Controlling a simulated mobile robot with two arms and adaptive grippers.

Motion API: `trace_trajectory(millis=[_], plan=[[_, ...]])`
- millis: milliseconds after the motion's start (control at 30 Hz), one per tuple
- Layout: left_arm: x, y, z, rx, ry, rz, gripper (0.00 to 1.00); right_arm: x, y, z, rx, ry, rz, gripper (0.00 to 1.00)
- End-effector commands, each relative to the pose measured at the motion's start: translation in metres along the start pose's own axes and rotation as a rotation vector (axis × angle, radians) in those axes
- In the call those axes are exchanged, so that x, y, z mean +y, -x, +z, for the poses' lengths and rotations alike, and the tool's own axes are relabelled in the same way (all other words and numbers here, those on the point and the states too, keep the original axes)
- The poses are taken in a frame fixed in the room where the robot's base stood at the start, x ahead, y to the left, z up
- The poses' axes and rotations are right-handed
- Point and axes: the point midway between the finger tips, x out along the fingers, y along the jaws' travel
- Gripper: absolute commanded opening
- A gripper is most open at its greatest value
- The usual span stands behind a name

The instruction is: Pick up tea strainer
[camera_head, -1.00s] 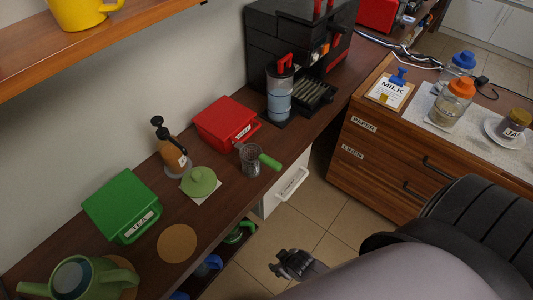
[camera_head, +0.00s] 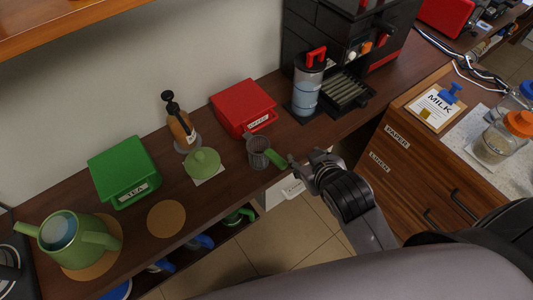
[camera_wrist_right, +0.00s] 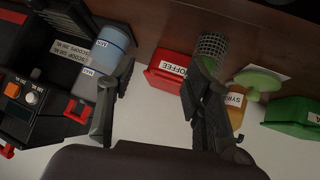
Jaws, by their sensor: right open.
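The tea strainer (camera_head: 258,152), a grey mesh cup with a green handle, stands near the front edge of the brown counter. Its handle points right, toward my right gripper (camera_head: 301,165). That gripper is open, with its tips close to the handle's end; I cannot tell whether they touch it. In the right wrist view, the mesh of the strainer (camera_wrist_right: 213,44) shows beyond the right-hand finger of my open gripper (camera_wrist_right: 160,75). The finger hides most of the handle there. My left gripper is not in view.
A green tea box (camera_head: 123,170) and teapot (camera_head: 75,240) are left. A coffee machine (camera_head: 350,40) and clear canister (camera_head: 306,88) are behind right.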

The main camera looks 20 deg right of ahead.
Motion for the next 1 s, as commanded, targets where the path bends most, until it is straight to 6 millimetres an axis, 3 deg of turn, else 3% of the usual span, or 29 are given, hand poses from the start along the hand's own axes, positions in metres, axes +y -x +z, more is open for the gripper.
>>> trace_trajectory(millis=[200,367,467,533,633,700,800,900,1000], plan=[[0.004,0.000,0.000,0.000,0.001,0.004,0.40,0.005,-0.003,-0.078,0.269,0.046,0.054,0.46],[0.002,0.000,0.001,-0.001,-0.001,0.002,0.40,0.002,0.014,-0.158,0.560,0.113,0.090,0.46],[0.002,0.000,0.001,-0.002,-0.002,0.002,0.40,-0.011,0.041,-0.219,0.809,0.191,0.103,0.46],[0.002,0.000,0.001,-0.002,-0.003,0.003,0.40,-0.028,0.072,-0.261,1.015,0.272,0.099,0.46],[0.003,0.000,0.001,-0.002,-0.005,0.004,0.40,-0.063,0.122,-0.305,1.304,0.419,0.068,0.46],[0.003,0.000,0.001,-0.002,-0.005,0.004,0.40,-0.093,0.156,-0.321,1.492,0.546,0.027,0.46],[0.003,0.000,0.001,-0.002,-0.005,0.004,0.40,-0.141,0.197,-0.323,1.730,0.761,-0.058,0.46],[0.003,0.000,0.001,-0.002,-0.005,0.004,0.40,-0.187,0.222,-0.304,1.916,1.019,-0.173,0.46],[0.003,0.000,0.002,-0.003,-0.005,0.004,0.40,-0.223,0.227,-0.270,2.035,1.322,-0.316,0.46]])
